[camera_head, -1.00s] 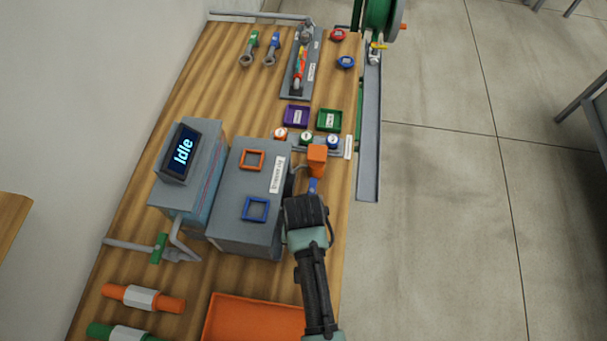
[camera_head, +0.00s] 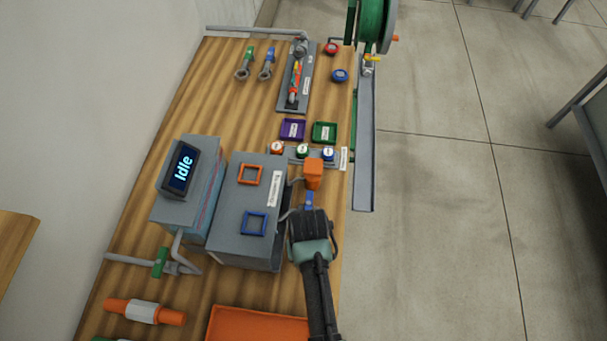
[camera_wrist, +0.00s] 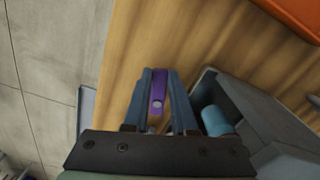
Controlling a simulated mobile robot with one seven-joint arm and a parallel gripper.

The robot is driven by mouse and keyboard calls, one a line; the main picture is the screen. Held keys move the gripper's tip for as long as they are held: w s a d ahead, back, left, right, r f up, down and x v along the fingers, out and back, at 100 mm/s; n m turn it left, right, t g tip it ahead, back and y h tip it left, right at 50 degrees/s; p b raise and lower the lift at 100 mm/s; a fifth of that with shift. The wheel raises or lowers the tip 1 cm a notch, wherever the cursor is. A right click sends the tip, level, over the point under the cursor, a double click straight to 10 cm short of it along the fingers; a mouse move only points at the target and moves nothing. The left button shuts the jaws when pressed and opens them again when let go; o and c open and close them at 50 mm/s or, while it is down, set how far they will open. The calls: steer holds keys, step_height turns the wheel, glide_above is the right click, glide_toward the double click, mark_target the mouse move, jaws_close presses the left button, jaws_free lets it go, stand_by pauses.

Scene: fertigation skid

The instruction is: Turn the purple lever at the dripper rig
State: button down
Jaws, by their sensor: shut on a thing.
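The purple lever (camera_wrist: 158,92) shows in the wrist view between the two blue fingers of my gripper (camera_wrist: 158,76). The fingers are shut on it, one on each side. A pale round spot shows at its lower end. In the head view my gripper (camera_head: 309,200) points away from the camera, at the right side of a grey box (camera_head: 233,235), just in front of an orange block (camera_head: 314,174). The lever is hidden there behind my gripper, so its angle cannot be told from that view.
A display box reading "Idle" (camera_head: 184,168) stands left of the grey box. An orange tray (camera_head: 258,325) lies near the front. Purple (camera_head: 292,130) and green (camera_head: 324,132) trays lie farther back. The bench's right edge is close to my gripper; open floor lies beyond.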

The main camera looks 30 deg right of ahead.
steer(key=shift+d+n, duration=0.1)
steer(key=shift+n, duration=0.2)
steer(key=c, duration=0.7)
jaws_free()
steer(key=shift+r, duration=0.1)
step_height(320, 180, up, 13)
steer(key=shift+f+b, duration=0.1)
steer(key=shift+b, duration=0.5)
